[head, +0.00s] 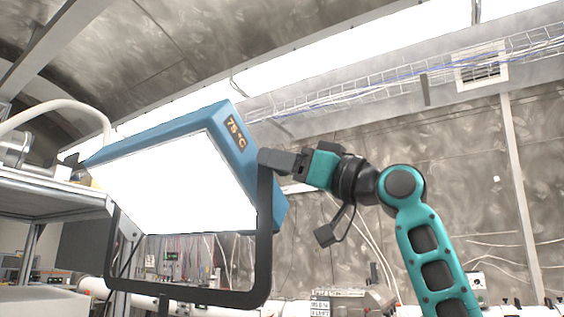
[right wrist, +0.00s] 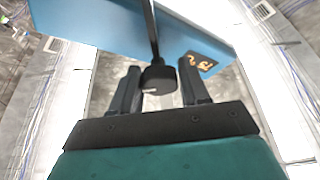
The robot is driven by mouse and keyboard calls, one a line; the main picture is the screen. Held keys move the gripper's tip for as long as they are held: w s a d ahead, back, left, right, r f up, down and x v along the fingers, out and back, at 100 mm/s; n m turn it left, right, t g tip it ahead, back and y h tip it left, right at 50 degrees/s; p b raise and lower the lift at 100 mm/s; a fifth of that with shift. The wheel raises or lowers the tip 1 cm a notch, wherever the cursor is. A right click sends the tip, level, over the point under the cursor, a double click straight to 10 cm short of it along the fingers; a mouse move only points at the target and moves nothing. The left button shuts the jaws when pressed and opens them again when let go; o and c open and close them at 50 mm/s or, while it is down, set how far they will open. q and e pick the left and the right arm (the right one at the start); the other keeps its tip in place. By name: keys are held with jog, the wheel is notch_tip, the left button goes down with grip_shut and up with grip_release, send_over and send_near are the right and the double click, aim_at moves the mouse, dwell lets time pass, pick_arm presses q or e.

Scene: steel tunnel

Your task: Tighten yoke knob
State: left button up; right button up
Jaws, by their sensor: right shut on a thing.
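A blue work lamp (head: 165,130) with a glowing white panel and a "75 °C" label hangs tilted in a black U-shaped yoke (head: 264,240). The round black yoke knob (right wrist: 157,79), with a small white mark on its face, sits at the yoke arm in the right wrist view. My right gripper (head: 270,160) reaches the top of the yoke's right arm from the right. Its two dark fingers lie on either side of the knob and are shut on it. The fingers hide the knob in the head view. My left gripper is not in view.
A metal shelf (head: 52,187) with a pale hose (head: 60,104) above it stands at the left, close to the lamp. Pipes and equipment line the bottom of the wall behind.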

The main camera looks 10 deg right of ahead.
jog(key=shift+m+t+h, duration=0.5)
jog(key=shift+m+t, duration=0.1)
jog(key=shift+m, duration=0.6)
jog(key=o, duration=1)
jog(key=shift+c, duration=0.2)
jog(key=b+v, duration=0.3)
jog(key=v, duration=1)
jog(key=shift+b, duration=0.35)
